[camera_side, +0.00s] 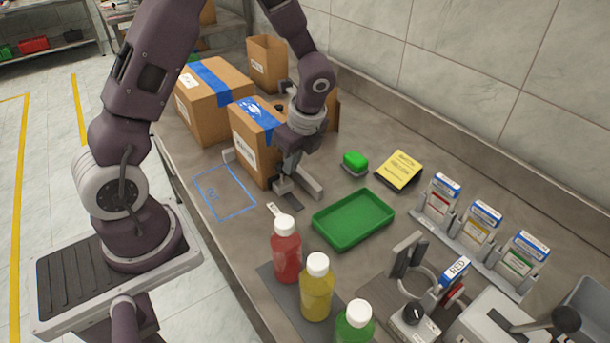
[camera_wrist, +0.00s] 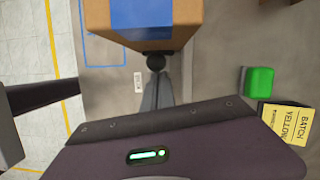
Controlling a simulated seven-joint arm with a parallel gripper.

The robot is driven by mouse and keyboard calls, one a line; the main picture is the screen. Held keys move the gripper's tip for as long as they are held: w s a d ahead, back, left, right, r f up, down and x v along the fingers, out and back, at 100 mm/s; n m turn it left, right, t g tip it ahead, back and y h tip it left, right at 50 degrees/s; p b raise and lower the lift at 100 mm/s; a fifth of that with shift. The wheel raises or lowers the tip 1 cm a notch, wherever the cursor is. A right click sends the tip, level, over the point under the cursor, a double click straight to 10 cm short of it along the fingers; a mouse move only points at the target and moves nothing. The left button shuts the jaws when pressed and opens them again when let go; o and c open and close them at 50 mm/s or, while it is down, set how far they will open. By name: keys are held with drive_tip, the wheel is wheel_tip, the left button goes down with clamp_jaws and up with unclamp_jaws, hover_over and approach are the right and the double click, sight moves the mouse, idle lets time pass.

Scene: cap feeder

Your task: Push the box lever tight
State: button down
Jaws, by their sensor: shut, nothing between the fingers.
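A cardboard box (camera_side: 252,138) with blue tape and a white label stands on the bench, and its taped top fills the upper middle of the wrist view (camera_wrist: 182,15). A round black knob (camera_wrist: 156,62), likely the lever's end, shows close against the box's near side in the wrist view. My gripper (camera_side: 284,184) is low beside the box's right face, near the bench, with its fingers shut and nothing held. The lever is largely hidden behind my gripper in the side view, and whether my fingers touch it cannot be told.
Grey bars (camera_side: 309,182) stand by the box's base. A blue taped outline (camera_side: 224,192) lies left on the bench. A green tray (camera_side: 354,219), green block (camera_side: 355,159), yellow sign (camera_side: 400,169) and bottles (camera_side: 286,250) stand to the right and front. Another taped box (camera_side: 214,98) is behind.

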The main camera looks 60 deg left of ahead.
drive_tip(key=w+d+r, duration=0.1)
drive_tip(key=d+r, duration=0.6)
drive_tip(key=r, duration=0.3)
drive_tip(key=s+d+r+n+t+h, duration=0.1)
drive_tip(key=s+d+r+n+t, duration=0.1)
drive_tip(key=s+r+n, duration=0.3)
drive_tip(key=s+d+r+n+t+h, duration=0.1)
drive_tip(key=s+r+n+t, duration=0.3)
drive_tip(key=s+n, duration=0.6)
drive_tip(key=s+r+h, duration=0.1)
drive_tip(key=s+r, duration=0.1)
drive_tip(key=s, duration=0.2)
drive_tip(key=shift+d+n, duration=0.35)
drive_tip(key=shift+n, duration=0.05)
